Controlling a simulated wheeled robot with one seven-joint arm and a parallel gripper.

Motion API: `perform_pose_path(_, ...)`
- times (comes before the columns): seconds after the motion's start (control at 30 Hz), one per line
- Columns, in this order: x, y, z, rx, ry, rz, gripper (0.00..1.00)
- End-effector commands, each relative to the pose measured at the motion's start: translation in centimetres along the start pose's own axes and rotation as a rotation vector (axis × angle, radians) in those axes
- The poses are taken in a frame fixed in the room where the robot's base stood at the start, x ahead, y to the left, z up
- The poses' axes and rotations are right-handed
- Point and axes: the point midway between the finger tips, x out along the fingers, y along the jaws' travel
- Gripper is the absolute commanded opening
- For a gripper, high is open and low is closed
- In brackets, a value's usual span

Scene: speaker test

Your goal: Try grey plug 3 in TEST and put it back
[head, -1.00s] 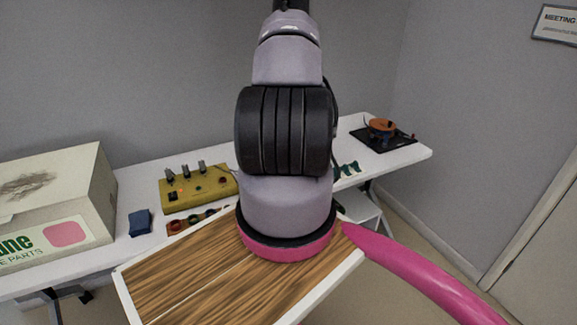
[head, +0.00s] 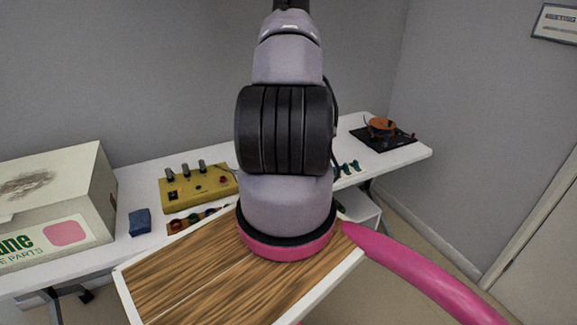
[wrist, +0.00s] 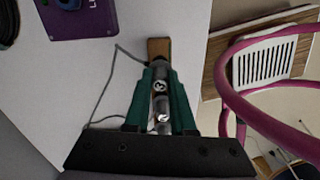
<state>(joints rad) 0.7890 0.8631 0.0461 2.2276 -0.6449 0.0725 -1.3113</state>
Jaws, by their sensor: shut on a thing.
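My gripper (wrist: 160,75) has teal fingers and is shut on a grey plug (wrist: 161,88) in the wrist view. The plug carries pale round labels; I cannot read its number for sure. The plug lies in line with the end of a brown wooden piece (wrist: 158,48); I cannot tell whether they touch. In the head view my arm hides the gripper and the held plug. A yellow box (head: 222,189) with several dark upright parts along its back stands on the white table left of my arm. I cannot read a TEST label.
A wooden strip with coloured rings (head: 178,226) lies before the yellow box. A blue block (head: 140,222) and a large carton (head: 50,190) are at left. A black mat (head: 400,143) bears an orange device at right. A purple box (wrist: 85,18) and thin grey cable (wrist: 105,92) show in the wrist view.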

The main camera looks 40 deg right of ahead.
Motion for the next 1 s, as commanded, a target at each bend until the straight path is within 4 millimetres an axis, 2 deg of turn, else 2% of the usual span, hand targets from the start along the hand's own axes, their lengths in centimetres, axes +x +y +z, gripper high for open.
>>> perform_pose_path(0.9,1.7,0.0,0.0,0.0,0.0,0.0,0.0)
perform_pose_path(0.93,1.6,0.0,0.0,0.0,0.0,0.0,0.34)
perform_pose_path(1.0,1.6,0.0,0.0,0.0,0.0,0.0,0.58)
